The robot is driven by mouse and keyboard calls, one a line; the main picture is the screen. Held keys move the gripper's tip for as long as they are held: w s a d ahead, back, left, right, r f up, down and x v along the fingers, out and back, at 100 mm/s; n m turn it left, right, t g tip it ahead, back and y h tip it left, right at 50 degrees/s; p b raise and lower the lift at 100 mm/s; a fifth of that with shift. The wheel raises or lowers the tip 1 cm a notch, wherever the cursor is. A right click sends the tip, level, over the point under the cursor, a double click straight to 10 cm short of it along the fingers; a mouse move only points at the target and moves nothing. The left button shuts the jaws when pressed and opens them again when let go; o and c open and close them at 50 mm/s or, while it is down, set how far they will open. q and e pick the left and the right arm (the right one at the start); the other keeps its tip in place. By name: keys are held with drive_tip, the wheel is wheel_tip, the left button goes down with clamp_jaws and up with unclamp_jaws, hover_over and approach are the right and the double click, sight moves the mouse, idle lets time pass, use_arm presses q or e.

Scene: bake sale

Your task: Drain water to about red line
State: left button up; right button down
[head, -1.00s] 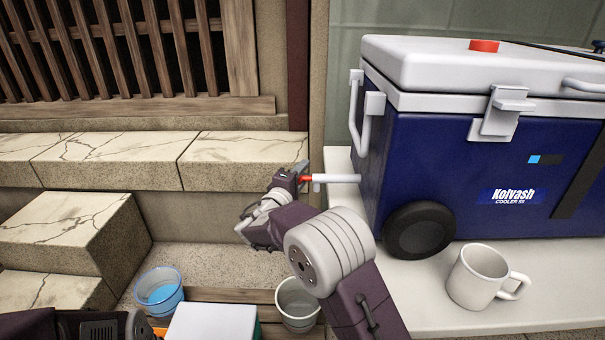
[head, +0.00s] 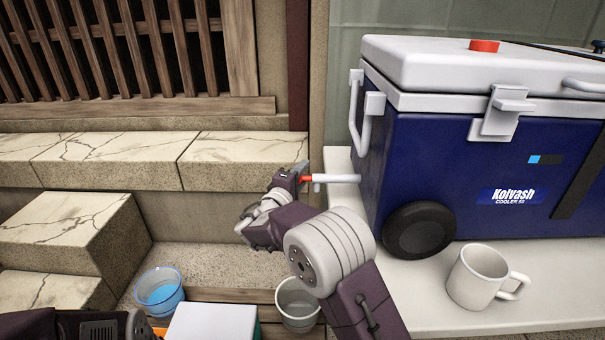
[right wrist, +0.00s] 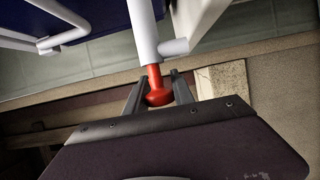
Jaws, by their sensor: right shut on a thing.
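The blue cooler (head: 450,150) with a white lid stands on the pale bench at the right. A white drain spout (head: 340,179) sticks out from its left side and has a red end piece. My right gripper (head: 302,180) is at the red end piece, and the right wrist view shows its fingers shut on the red knob (right wrist: 158,88). A blue-tinted clear cup (head: 159,291) with blue liquid stands low at the left. No red line or running water can be made out. My left arm shows only as a dark part at the bottom left; its gripper is out of view.
A white mug (head: 480,276) stands on the bench (head: 430,312) in front of the cooler. A grey-white cup (head: 298,303) and a white box (head: 212,322) are on the wooden slats below. Stone steps (head: 75,230) lie at the left.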

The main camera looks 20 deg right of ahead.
drive_tip(key=shift+f, duration=0.1)
drive_tip(key=shift+w+a, duration=0.15)
drive_tip(key=shift+a, duration=0.4)
drive_tip(key=shift+w+a, duration=0.15)
drive_tip(key=shift+a, duration=0.4)
drive_tip(key=c, duration=1.1)
unclamp_jaws()
drive_tip(key=shift+a, duration=0.15)
drive_tip(key=shift+p+v, duration=1.3)
drive_tip(key=shift+v, duration=3.2)
